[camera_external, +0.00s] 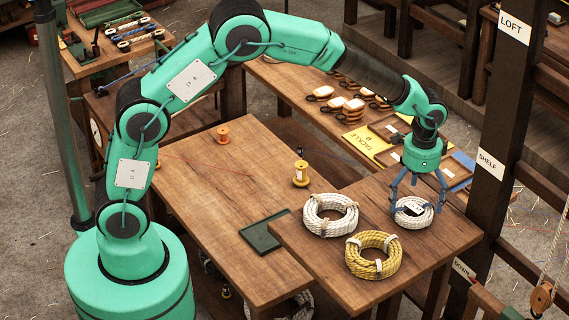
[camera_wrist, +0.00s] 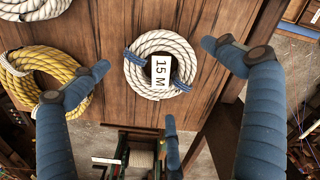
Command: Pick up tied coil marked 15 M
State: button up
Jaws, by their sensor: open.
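The tied coil marked 15 M (camera_wrist: 142,48) is white rope with blue ties and a white tag reading "15 M". It lies flat on the wooden table and also shows in the external view (camera_external: 426,217), partly covered by my fingers. My gripper (camera_external: 416,203) points down over this coil with its blue fingers spread. In the wrist view my gripper (camera_wrist: 163,80) is open, with fingertips on both sides of the coil and one below it. Nothing is held. I cannot tell exactly how high the fingertips are above the table.
A yellow coil (camera_external: 354,261) and another white coil (camera_external: 312,220) lie left of the marked coil. A dark green tray (camera_external: 262,236) and two spools, orange (camera_external: 223,134) and yellow (camera_external: 300,175), are further left. A dark post (camera_external: 493,130) stands close on the right.

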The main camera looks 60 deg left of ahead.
aim_at(414, 209)
jog(key=shift+f, duration=2)
jog(key=c, duration=1.5)
jog(key=shift+o, duration=0.2)
jog(key=shift+r, duration=0.1)
notch_tip(414, 209, up, 10)
jog(key=shift+w, duration=0.1)
